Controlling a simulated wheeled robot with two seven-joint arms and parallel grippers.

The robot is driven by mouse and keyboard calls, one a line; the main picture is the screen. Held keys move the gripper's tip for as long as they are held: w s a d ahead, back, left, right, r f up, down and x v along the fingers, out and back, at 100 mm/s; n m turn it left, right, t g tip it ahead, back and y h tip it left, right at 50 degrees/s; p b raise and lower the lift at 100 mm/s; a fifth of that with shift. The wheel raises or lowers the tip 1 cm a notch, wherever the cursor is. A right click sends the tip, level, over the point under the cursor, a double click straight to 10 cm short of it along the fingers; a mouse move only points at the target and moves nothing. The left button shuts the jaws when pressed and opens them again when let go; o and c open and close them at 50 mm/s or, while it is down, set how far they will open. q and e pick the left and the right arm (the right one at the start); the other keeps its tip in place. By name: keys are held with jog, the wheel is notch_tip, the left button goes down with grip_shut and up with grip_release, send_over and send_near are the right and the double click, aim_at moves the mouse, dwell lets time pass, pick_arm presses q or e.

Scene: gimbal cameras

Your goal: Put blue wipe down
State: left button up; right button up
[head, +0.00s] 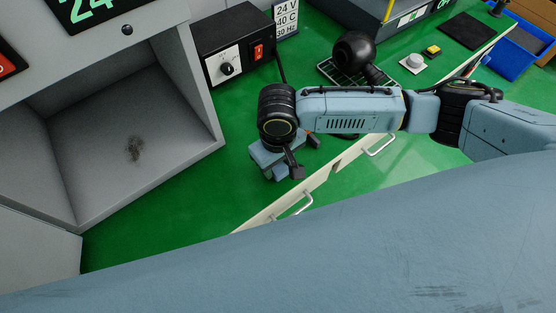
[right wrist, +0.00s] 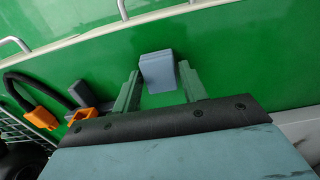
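The blue wipe (right wrist: 158,72) shows in the right wrist view as a small blue-grey block against the green tabletop. It sits between and slightly beyond the fingertips of my right gripper (right wrist: 160,82). The fingers stand apart, with what look like narrow gaps on either side of the wipe. I cannot tell for sure whether the wipe rests on the table. In the head view my right gripper (head: 281,168) points down over the green bench near its front edge, and the wipe cannot be told apart from it there. My left gripper is out of view.
A grey open box (head: 205,130) with a dark dirt patch (head: 135,150) inside stands at left. A black power unit (head: 236,50) is behind. A black cable with orange ends (right wrist: 40,115) lies beside the gripper. A blue bin (head: 515,55) is far right. My large blue link fills the bottom.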

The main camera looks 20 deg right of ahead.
aim_at(278, 166)
jog(key=shift+o, duration=1.2)
jog(key=shift+r, duration=0.15)
notch_tip(278, 166, up, 12)
jog(key=p, duration=0.2)
jog(key=shift+p, duration=0.3)
